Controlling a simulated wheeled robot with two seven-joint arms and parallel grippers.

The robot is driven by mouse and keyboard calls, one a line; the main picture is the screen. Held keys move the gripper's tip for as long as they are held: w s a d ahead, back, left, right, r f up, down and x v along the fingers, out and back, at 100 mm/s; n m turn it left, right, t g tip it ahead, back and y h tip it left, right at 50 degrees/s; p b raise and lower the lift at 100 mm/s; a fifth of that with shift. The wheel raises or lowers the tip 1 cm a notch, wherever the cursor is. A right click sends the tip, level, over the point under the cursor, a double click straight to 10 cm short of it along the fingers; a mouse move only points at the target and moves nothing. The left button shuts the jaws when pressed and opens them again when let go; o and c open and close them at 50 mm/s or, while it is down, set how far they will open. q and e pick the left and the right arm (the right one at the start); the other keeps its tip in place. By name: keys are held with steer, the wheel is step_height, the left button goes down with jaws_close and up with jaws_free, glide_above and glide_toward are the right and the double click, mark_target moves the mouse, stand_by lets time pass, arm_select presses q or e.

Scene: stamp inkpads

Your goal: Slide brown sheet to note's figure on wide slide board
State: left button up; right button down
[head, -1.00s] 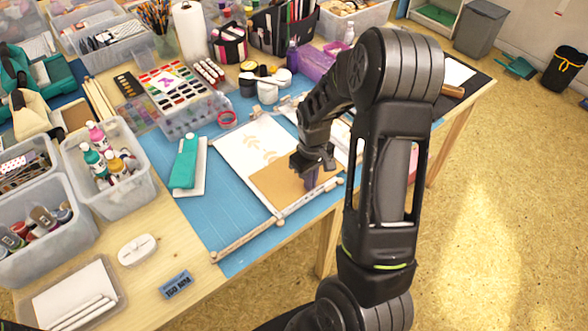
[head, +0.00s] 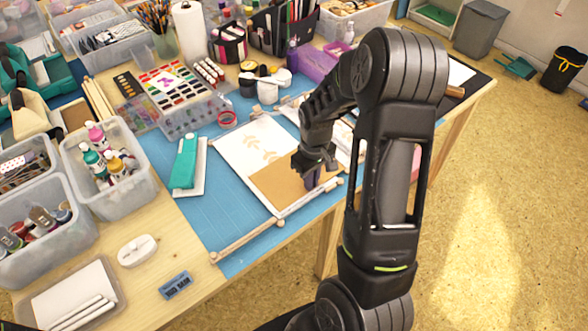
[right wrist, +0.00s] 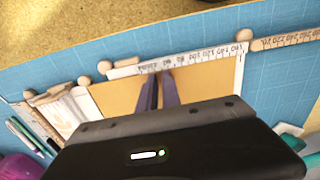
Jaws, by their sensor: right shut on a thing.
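The brown sheet (head: 275,187) lies flat at the near end of the white slide board (head: 232,148), which has a pale leaf print. It also shows in the right wrist view (right wrist: 205,82). A numbered scale strip (right wrist: 150,66) runs along its edge there; the exact reading is too small to tell. My right gripper (head: 312,183) points down at the sheet near that edge. Its fingers (right wrist: 159,85) are close together, shut on the sheet; the contact is partly hidden. The blue note (head: 175,285) lies at the table's front left; its figure looks like 160 MM. My left gripper is out of view.
A wooden strip with pegs (head: 245,241) continues left along the blue mat (head: 195,215). A teal block (head: 186,160) on a white base lies left of the board.

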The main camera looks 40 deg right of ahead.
steer(key=shift+s+d+f, duration=0.1)
steer(key=shift+s, duration=0.35)
steer(key=shift+s+d+f, duration=0.1)
steer(key=shift+s, duration=0.3)
steer(key=shift+w+d+r+p, duration=0.15)
steer(key=shift+w+r+p, duration=0.05)
steer(key=shift+r+p, duration=0.5)
steer(key=r+p, duration=0.1)
steer(key=s+r, duration=0.1)
steer(key=r, duration=0.1)
steer(key=shift+p, duration=0.35)
steer(key=shift+w+r+p, duration=0.45)
steer(key=shift+r+p, duration=0.05)
steer(key=shift+r, duration=0.05)
steer(key=shift+r+p, duration=0.55)
steer(key=shift+r, duration=0.4)
steer(key=shift+w, duration=0.1)
steer(key=shift+a, duration=0.2)
